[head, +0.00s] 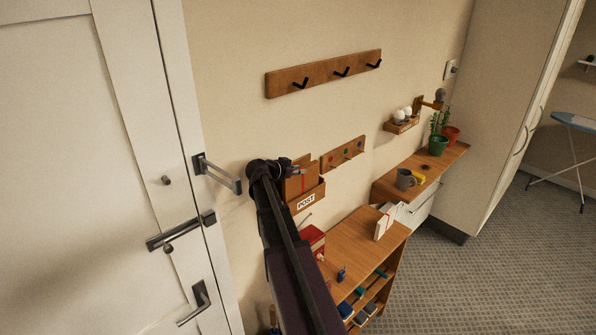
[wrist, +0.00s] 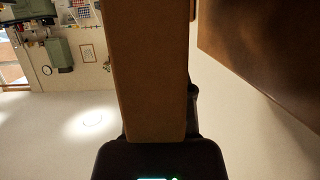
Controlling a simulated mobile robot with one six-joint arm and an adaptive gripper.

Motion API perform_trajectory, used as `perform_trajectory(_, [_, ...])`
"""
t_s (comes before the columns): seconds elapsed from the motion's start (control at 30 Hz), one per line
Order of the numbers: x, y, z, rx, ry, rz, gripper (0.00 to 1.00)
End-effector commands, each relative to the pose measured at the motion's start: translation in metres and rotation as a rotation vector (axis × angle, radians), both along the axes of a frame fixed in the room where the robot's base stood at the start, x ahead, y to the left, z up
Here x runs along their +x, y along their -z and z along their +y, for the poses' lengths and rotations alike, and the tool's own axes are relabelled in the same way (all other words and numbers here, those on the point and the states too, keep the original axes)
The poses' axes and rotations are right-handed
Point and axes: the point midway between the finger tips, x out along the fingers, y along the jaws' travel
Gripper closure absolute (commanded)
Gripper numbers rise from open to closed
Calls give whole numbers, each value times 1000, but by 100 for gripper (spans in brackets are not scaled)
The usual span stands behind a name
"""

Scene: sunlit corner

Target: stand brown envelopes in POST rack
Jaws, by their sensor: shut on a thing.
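The wooden POST rack (head: 307,203) is fixed to the wall, its white label facing out. My gripper (head: 297,171) is at the rack's upper left, shut on a brown envelope (head: 292,188). The envelope's lower part is at the rack's opening; I cannot tell whether it touches the bottom. In the wrist view the held envelope (wrist: 148,70) runs up the middle from my gripper (wrist: 155,145). My arm and gripper hide the rack's left side.
A peg strip (head: 343,153) is right of the rack, and a hook rail (head: 324,74) is above. A wooden shelf unit (head: 350,245) stands below, with white envelopes (head: 383,224) and a red box (head: 312,238). A door (head: 90,170) with handles is at left.

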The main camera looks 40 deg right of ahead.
Motion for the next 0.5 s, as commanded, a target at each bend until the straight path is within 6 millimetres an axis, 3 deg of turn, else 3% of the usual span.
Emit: perform_trajectory(0.5, [0, 11, 0, 0, 0, 0, 100])
